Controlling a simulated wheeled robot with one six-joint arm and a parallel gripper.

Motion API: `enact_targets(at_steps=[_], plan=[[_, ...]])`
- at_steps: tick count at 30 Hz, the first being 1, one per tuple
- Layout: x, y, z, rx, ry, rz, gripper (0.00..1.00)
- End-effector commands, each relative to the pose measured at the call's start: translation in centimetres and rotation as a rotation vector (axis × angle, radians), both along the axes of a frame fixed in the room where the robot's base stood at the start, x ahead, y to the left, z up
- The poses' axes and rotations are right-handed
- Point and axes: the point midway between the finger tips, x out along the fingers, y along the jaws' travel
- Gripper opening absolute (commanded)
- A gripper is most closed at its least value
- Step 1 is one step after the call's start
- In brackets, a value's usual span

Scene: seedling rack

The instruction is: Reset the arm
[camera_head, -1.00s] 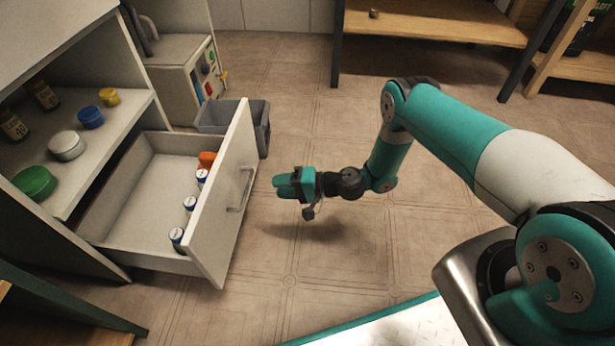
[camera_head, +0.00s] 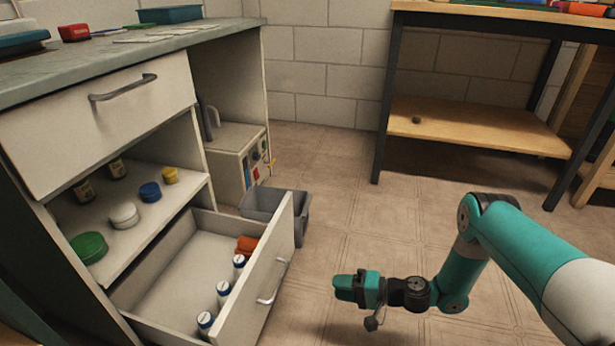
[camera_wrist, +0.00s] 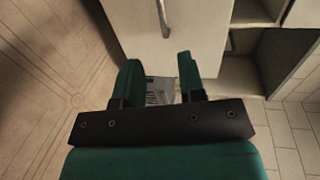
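My arm reaches in from the right in the head view, teal and white with black joints. My gripper (camera_head: 346,288) is teal and points left toward the open drawer (camera_head: 262,300), a little to the right of its front and apart from it. In the wrist view, the two gripper fingers (camera_wrist: 160,82) stand apart with a clear gap. A small grey-white patch shows in the gap, and I cannot tell what it is. I see nothing clearly held. The drawer front with its handle (camera_wrist: 163,18) lies beyond the fingers.
The drawer holds several white-capped bottles (camera_head: 222,292) and an orange item (camera_head: 247,245). A grey bin (camera_head: 262,205) stands behind it. A wooden-shelved table (camera_head: 480,128) stands at the back. Floor between is clear.

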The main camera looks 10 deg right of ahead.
Motion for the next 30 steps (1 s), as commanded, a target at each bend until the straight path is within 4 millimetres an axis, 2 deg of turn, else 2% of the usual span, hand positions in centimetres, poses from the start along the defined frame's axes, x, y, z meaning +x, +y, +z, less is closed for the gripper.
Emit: enact_targets(at_steps=[2, 5, 8, 11, 16, 21, 23, 27, 30], plan=[[0.3, 0.1, 0.6, -0.007, -0.006, 0.013, 0.36], [1.2, 0.5, 3.1, -0.041, -0.03, 0.064, 0.36], [2.2, 1.4, 7.5, -0.106, -0.067, 0.158, 0.36], [2.6, 2.6, 12.8, -0.191, -0.105, 0.271, 0.36], [1.3, 4.4, 21.6, -0.347, -0.161, 0.441, 0.36], [-2.2, 5.5, 30.0, -0.509, -0.207, 0.58, 0.36], [-3.8, 5.6, 32.7, -0.567, -0.223, 0.62, 0.36], [-8.4, 5.4, 38.3, -0.703, -0.253, 0.697, 0.36], [-12.1, 4.7, 41.5, -0.797, -0.269, 0.734, 0.36]])
